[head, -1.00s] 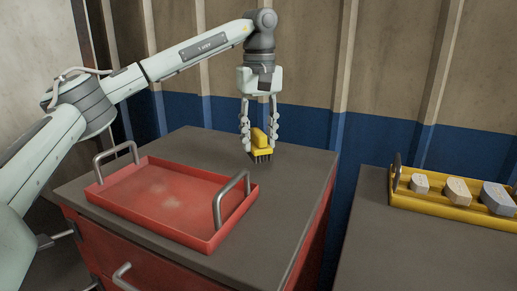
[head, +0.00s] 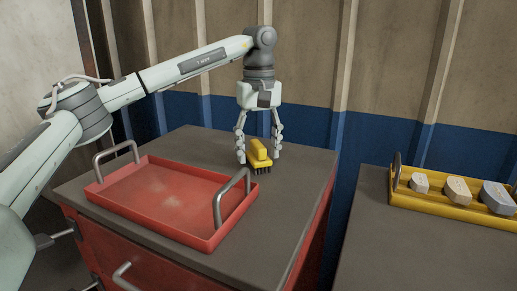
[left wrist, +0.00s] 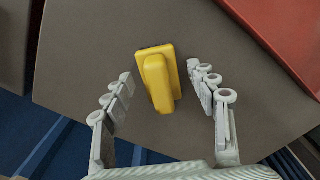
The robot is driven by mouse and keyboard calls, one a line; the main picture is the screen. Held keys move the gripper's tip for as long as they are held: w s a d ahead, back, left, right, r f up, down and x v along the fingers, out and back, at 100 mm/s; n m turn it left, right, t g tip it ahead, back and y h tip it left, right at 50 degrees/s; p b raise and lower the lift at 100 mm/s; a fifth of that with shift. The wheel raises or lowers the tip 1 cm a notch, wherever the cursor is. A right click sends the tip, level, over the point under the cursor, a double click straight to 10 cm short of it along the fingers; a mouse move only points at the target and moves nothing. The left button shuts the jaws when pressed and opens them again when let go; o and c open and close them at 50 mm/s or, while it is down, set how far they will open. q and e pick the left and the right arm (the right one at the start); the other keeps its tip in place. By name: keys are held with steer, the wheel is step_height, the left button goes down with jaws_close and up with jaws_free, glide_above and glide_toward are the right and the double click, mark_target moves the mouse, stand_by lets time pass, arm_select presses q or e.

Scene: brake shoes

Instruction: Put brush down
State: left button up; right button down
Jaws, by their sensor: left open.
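The brush (head: 259,153) has a yellow body and dark bristles. It stands bristles down on the dark top of the red cabinet, to the right of the red tray. My left gripper (head: 259,158) is above and around it with its fingers spread, one on each side. In the left wrist view the brush (left wrist: 158,78) lies between and beyond the fingertips of my left gripper (left wrist: 160,80), with a clear gap on both sides. My right gripper is not in view.
An empty red tray (head: 150,224) with two grey handles sits on the cabinet top (head: 275,225). At the right, a second dark worktop (head: 425,250) bears a yellow tray (head: 445,206) with several grey and tan blocks. A wall stands close behind.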

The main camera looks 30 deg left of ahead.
mark_target(259, 144)
arm_select(q)
steer(key=shift+r, duration=0.6)
step_height(259, 144, up, 5)
steer(key=shift+r, duration=0.1)
steer(key=shift+r+p, duration=0.85)
steer(key=shift+r, duration=2.1)
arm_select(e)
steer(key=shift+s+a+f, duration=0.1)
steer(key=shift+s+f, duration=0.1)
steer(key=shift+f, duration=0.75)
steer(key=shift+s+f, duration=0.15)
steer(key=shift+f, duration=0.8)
